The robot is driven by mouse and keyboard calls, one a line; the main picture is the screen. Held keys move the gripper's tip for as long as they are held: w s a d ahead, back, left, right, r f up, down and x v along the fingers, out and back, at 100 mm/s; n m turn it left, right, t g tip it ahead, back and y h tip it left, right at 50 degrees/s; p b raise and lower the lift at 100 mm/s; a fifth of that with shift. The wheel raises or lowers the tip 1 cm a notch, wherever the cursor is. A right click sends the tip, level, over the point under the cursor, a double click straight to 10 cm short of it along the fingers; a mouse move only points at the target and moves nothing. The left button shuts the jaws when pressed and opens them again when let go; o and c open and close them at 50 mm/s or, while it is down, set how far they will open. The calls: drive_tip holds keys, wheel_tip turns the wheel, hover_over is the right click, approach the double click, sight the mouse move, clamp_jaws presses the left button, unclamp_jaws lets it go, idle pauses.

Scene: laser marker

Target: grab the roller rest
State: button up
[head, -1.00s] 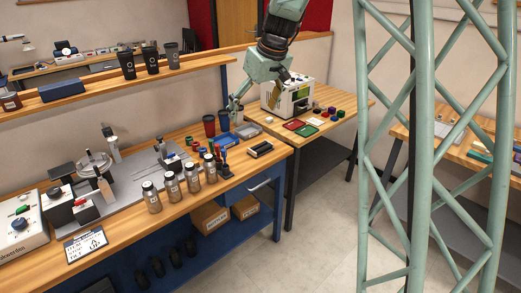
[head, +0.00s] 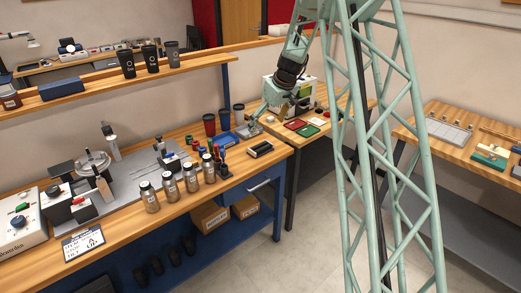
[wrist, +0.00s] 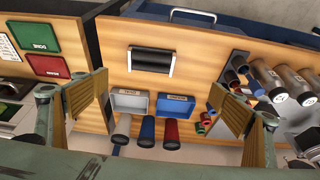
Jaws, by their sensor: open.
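A blue bin (wrist: 175,104) and a grey bin (wrist: 130,101) lie below the gripper, with upright tumblers (head: 209,124) beside them. Several metal bottles (head: 190,177) stand left of the roller rest. A second table with red and green trays (head: 307,131) stands to the right.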

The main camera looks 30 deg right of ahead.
drive_tip(key=w+d+f, duration=0.1)
drive_tip(key=d+f, duration=0.1)
drive_tip(key=f, duration=0.1)
drive_tip(key=shift+w+d+f, duration=0.1)
drive_tip(key=shift+w+d, duration=0.1)
drive_tip(key=shift+w, duration=0.2)
drive_tip(key=b, duration=0.1)
hover_over(261, 146)
drive_tip(key=s, duration=0.3)
drive_tip(key=shift+s+d+f, duration=0.1)
drive_tip(key=shift+f, duration=3.85)
drive_tip(key=shift+f, duration=0.1)
drive_tip(key=shift+b+x, duration=0.6)
drive_tip(key=shift+x, duration=1.9)
drive_tip(key=shift+c, duration=0.7)
drive_tip(key=c, duration=1.2)
